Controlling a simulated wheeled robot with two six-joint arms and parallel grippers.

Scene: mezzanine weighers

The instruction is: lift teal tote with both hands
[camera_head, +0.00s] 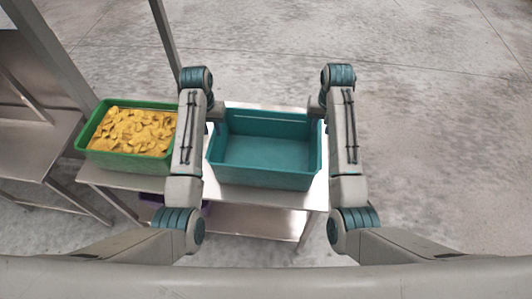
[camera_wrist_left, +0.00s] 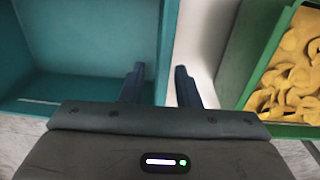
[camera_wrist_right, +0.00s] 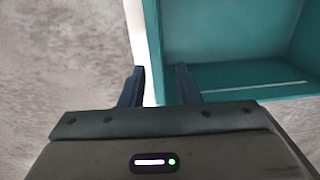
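The teal tote (camera_head: 265,178) is open-topped and looks empty; it stands upright on a metal table between my arms. My left gripper (camera_wrist_left: 160,75) is open at its side wall (camera_wrist_left: 168,45): one finger is over the inside, the other outside, with gaps showing beside the rim. My right gripper (camera_wrist_right: 162,75) is open at the opposite wall (camera_wrist_right: 153,45), one finger outside and one over the inside. In the head view my wrists hide most of both grippers. I cannot tell how deep the fingers reach.
A green tote (camera_head: 88,138) full of yellow pieces (camera_head: 130,130) stands left of the teal one, close to my left gripper. The metal table (camera_head: 310,195) ends just right of the teal tote. A purple thing (camera_head: 205,208) shows below, partly hidden. Open concrete floor lies beyond.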

